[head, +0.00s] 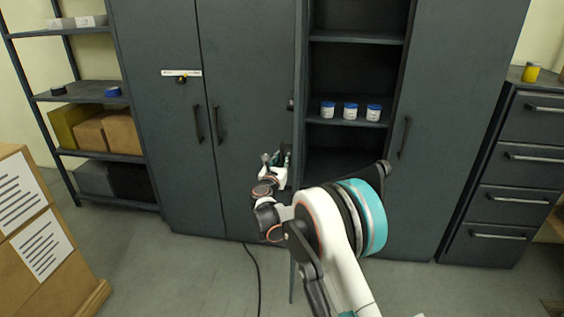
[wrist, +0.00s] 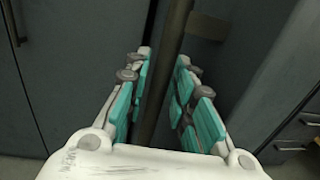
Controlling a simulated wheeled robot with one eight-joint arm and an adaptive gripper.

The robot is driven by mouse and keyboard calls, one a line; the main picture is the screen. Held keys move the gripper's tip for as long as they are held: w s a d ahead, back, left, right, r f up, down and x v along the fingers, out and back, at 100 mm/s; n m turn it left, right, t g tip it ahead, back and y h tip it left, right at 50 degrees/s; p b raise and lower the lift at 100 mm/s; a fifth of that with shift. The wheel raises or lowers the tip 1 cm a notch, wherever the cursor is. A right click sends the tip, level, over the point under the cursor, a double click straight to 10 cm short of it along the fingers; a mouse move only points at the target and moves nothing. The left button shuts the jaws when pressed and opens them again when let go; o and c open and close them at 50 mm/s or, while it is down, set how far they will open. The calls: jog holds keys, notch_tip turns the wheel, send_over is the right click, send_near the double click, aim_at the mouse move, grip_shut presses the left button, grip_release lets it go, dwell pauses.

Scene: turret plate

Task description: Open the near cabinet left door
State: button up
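The right-hand cabinet has an open shelf section. Its left door (head: 298,60) stands swung out toward me and shows almost edge-on, with a small dark handle (head: 290,104) on its left side. The cabinet's right door (head: 450,110) is closed. My gripper (head: 276,168) is low beside the open door, in front of the left cabinet. In the wrist view my gripper (wrist: 163,95) has its teal-padded fingers apart, one on each side of a dark upright edge (wrist: 170,60), which looks like the door's edge. Whether either finger touches it is unclear.
The left cabinet (head: 165,140) is closed. A shelf rack (head: 80,97) and cardboard box (head: 40,240) are left, a drawer unit (head: 510,175) right. A dark cable (head: 257,275) lies on the floor.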

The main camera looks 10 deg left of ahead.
jog(key=s, duration=1.2)
jog(key=shift+a, duration=0.15)
